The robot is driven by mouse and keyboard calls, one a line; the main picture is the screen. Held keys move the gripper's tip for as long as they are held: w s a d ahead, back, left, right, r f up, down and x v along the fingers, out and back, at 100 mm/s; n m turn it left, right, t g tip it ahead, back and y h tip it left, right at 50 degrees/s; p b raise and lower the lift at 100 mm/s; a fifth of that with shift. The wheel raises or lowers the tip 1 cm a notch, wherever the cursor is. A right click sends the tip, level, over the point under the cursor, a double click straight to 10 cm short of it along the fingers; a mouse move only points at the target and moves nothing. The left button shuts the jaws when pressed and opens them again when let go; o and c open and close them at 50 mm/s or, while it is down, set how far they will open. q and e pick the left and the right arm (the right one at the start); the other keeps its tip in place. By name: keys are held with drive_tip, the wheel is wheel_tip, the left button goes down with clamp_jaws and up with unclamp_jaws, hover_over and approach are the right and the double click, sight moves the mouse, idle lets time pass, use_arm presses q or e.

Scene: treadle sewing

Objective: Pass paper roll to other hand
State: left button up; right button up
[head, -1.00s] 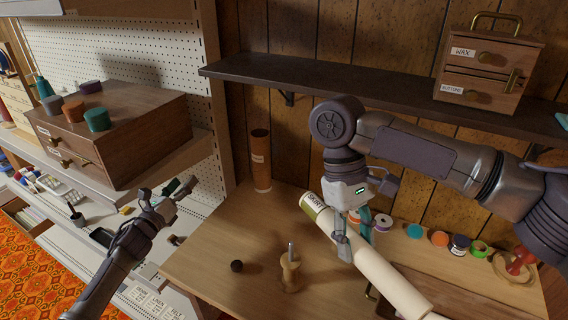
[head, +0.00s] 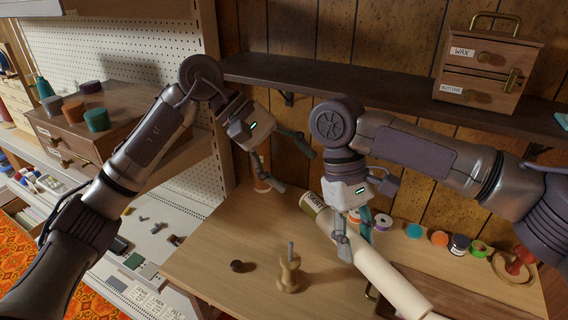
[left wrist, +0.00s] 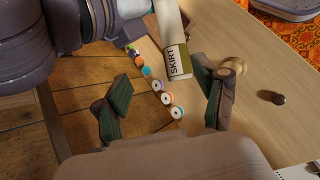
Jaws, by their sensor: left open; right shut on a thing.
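The paper roll (head: 388,275) is a long cream tube with a green-edged SKIRT label at its upper left end. It lies slanted over the table in the head view. My right gripper (head: 349,236) is shut on it just below the label. My left gripper (head: 297,170) is open and empty, up and left of the labelled end and apart from it. In the left wrist view the roll (left wrist: 174,35) points its labelled end towards the space between my open left fingers (left wrist: 165,105).
A wooden spool stand (head: 289,275) and a small dark knob (head: 237,266) stand on the table (head: 210,255). Thread spools and round tins (head: 459,245) line the back right. A dark shelf (head: 400,95) runs above.

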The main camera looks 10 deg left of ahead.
sight(316, 204)
drive_tip(key=shift+a, duration=0.1)
use_arm(q)
drive_tip(key=shift+y, duration=0.9)
drive_tip(key=x, duration=1.1)
drive_tip(key=shift+a+f, duration=0.3)
drive_tip(key=c, duration=1.1)
drive_tip(key=shift+c, duration=0.7)
use_arm(e)
drive_tip(key=o, duration=1.2)
